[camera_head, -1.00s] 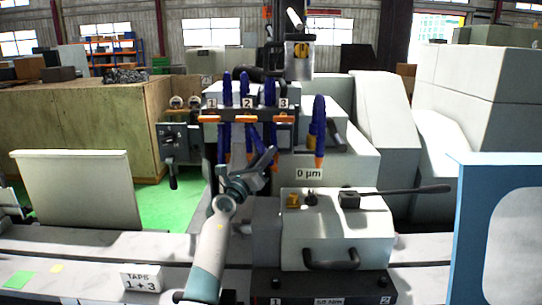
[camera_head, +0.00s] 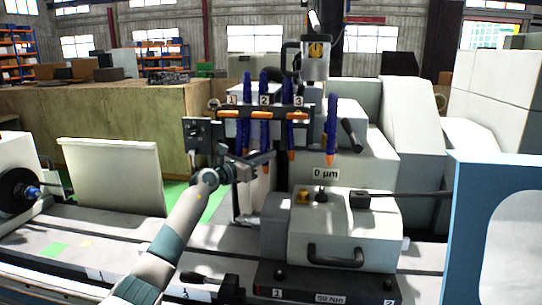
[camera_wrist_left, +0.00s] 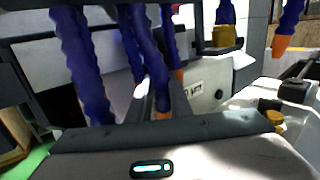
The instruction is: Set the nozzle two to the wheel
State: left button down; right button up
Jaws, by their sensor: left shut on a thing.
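Several blue segmented hoses with orange tips hang from a rail marked 1, 2 and 3. Nozzle two (camera_head: 264,118) hangs below label 2, with its orange tip low beside my gripper. My left gripper (camera_head: 264,158) reaches in from the lower left and is shut on nozzle two near its lower end. In the left wrist view a blue hose with an orange tip, nozzle two (camera_wrist_left: 150,55), runs down between the fingers (camera_wrist_left: 158,100). Nozzle one (camera_head: 245,120) and nozzle three (camera_head: 291,130) hang on either side. The wheel cannot be made out. My right gripper is out of view.
A grey box (camera_head: 340,232) with a black handle and lever stands at right front. The "0 µm" sign (camera_head: 325,174) is behind it. A separate blue hose (camera_head: 331,125) hangs to the right. A pale upright panel (camera_head: 112,178) and a blue-edged panel (camera_head: 470,230) flank the machine.

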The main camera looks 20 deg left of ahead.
pick_arm(q)
jog(key=shift+a, duration=0.2)
jog(key=c, duration=1.9)
grip_release()
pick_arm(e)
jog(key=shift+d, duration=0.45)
pick_arm(q)
jog(key=shift+s, duration=0.15)
